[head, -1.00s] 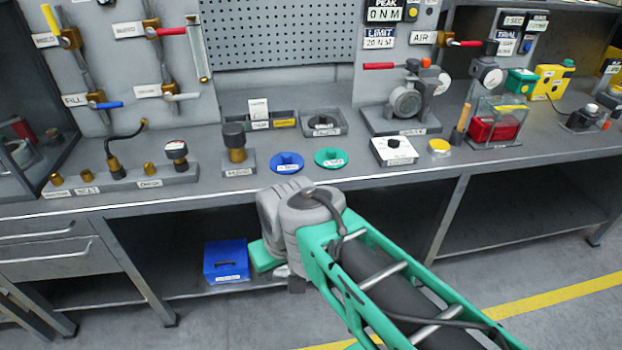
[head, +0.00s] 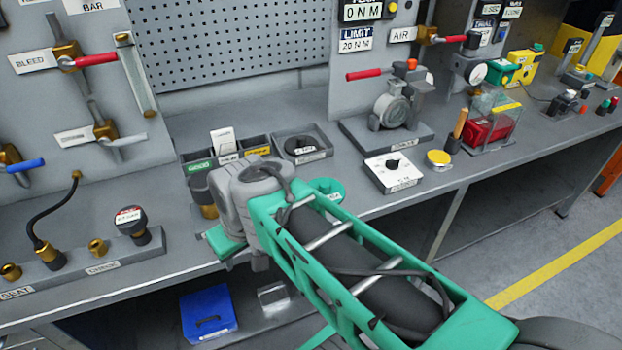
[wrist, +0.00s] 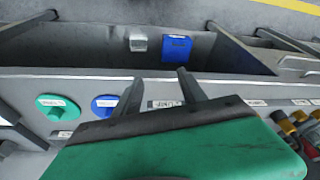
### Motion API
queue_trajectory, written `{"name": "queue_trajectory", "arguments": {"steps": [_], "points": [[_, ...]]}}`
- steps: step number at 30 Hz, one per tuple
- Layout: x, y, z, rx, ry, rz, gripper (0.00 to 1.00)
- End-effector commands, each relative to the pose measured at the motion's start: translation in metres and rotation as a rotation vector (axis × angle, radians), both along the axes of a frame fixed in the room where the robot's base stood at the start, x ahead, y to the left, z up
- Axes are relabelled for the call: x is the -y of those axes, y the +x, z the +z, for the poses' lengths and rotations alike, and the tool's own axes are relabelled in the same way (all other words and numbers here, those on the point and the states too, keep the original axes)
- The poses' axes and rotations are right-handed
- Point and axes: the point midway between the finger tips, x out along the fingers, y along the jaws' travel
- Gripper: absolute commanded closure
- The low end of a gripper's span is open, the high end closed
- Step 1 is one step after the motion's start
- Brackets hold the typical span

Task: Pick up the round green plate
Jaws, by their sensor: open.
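The round green plate (head: 328,187) lies flat on the workbench. In the head view my arm hides part of it. In the wrist view the green plate (wrist: 57,106) is whole, left of my gripper. A round blue plate (wrist: 104,106) lies between the green plate and my gripper in that view. My gripper (wrist: 160,84) is open, with two dark fingers apart and nothing between them. It is over the bench near the front edge, clear of the green plate. In the head view the fingers are hidden behind the wrist.
A blue box (head: 208,315) stands on the lower shelf. The bench front edge runs below my wrist.

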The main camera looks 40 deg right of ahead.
Motion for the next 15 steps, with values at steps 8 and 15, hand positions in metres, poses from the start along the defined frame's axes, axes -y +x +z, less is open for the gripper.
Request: {"name": "queue_trajectory", "arguments": {"steps": [8, 15], "points": [[0.151, 0.095, 0.025, 0.028, 0.063, 0.218, 0.46], [0.31, 0.068, 0.017, 0.099, 0.032, 0.419, 0.46]]}}
